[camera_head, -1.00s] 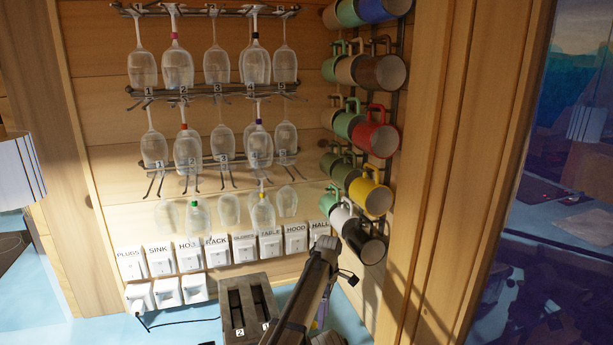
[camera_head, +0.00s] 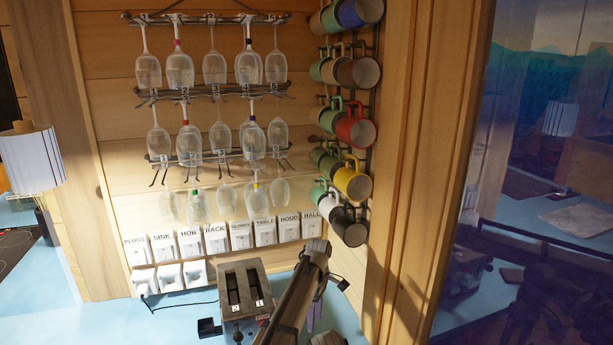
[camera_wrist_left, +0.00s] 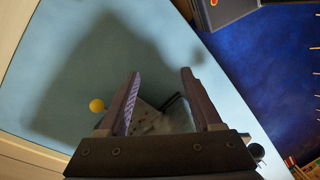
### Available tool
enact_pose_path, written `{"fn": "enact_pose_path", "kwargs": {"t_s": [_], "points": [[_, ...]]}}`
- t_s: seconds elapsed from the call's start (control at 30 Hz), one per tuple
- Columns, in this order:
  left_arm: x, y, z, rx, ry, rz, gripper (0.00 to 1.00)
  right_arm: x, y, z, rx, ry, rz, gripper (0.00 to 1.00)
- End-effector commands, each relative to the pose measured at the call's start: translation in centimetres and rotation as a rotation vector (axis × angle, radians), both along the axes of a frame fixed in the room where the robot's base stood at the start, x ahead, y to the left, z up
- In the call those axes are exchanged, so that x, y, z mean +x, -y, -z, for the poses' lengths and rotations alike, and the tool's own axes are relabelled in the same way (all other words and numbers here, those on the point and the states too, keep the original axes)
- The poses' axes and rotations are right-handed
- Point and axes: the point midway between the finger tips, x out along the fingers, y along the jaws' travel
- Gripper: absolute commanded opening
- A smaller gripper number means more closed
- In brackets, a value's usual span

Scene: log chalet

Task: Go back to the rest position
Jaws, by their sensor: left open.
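My left arm comes up from the bottom of the head view, to the right of the toaster, and bends down again. The purple fingers of my left gripper (camera_head: 312,318) show partly behind the arm, low over the blue counter. In the left wrist view the left gripper (camera_wrist_left: 159,78) is open, with its two fingers well apart. Nothing is gripped; a grey, blurred object (camera_wrist_left: 165,118) shows beyond and between the fingers, and I cannot tell what it is. My right gripper is not in view.
A two-slot toaster (camera_head: 245,292) stands left of my arm. Labelled white switches (camera_head: 189,244) line the wall behind. Wine glasses (camera_head: 214,69) hang on racks; mugs (camera_head: 355,130) hang at the right. A lamp (camera_head: 33,160) stands left. A yellow round thing (camera_wrist_left: 96,105) is in the wrist view.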

Motion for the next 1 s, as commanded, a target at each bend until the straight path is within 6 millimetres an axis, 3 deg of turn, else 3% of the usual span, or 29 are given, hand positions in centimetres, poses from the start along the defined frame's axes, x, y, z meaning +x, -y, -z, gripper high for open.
{"fn": "enact_pose_path", "kwargs": {"t_s": [0.17,0.37,0.7,1.0], "points": [[-1.8,-2.2,0.1,-0.022,0.014,0.087,0.66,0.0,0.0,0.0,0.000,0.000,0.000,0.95],[-5.4,-5.4,0.2,-0.053,0.044,0.258,0.66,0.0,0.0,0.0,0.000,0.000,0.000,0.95],[-14.3,-13.7,0.5,-0.103,0.123,0.723,0.66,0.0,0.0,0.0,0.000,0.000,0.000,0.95],[-19.6,-17.8,0.5,-0.103,0.167,1.036,0.66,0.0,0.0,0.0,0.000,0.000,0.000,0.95]]}}
